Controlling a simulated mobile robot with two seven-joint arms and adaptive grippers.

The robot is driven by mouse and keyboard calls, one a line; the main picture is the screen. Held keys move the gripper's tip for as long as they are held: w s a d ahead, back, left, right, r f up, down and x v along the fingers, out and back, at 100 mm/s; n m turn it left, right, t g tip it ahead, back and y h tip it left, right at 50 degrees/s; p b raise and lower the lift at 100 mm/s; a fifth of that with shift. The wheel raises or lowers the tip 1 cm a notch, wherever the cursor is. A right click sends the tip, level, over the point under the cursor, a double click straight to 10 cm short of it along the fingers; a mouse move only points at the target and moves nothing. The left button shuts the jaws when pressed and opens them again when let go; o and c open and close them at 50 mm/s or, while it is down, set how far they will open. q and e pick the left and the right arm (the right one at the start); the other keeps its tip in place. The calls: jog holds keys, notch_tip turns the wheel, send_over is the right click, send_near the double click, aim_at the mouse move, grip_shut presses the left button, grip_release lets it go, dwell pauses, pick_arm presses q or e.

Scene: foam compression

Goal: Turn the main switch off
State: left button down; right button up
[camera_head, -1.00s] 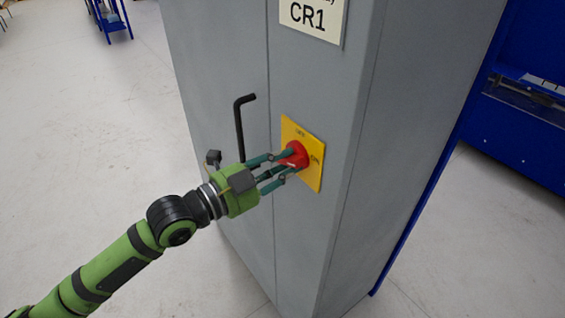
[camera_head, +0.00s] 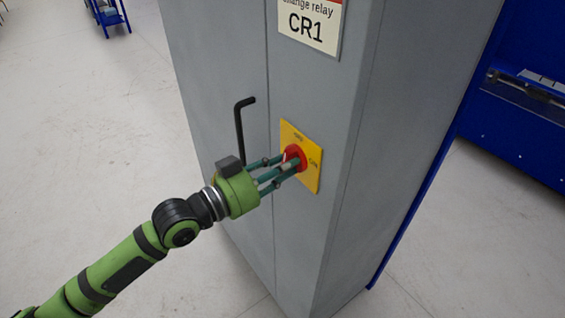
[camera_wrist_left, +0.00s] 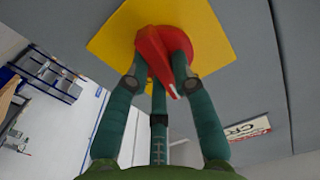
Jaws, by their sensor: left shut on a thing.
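The main switch is a red rotary knob (camera_head: 293,154) on a yellow plate (camera_head: 309,178), fixed to the front of a grey cabinet. Small lettering stands on the plate above and to the right of the knob; the right one seems to read ON. My left gripper (camera_head: 291,163) is at the knob with its fingers shut on it. In the left wrist view the red knob (camera_wrist_left: 160,58) lies between the green fingers (camera_wrist_left: 157,75), its handle slanting, and the yellow plate (camera_wrist_left: 112,38) is behind. Fingers hide part of the knob. My right gripper is not in view.
The grey cabinet (camera_head: 215,60) has a black door handle (camera_head: 239,130) left of the switch and a CR1 sign (camera_head: 311,25) above. A blue structure (camera_head: 530,110) stands at the right.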

pick_arm(q)
jog(key=shift+n+p, duration=0.3)
jog(key=shift+n, duration=0.8)
jog(key=c, duration=1)
grip_release()
jog(key=shift+c, duration=0.2)
jog(key=v, duration=1.2)
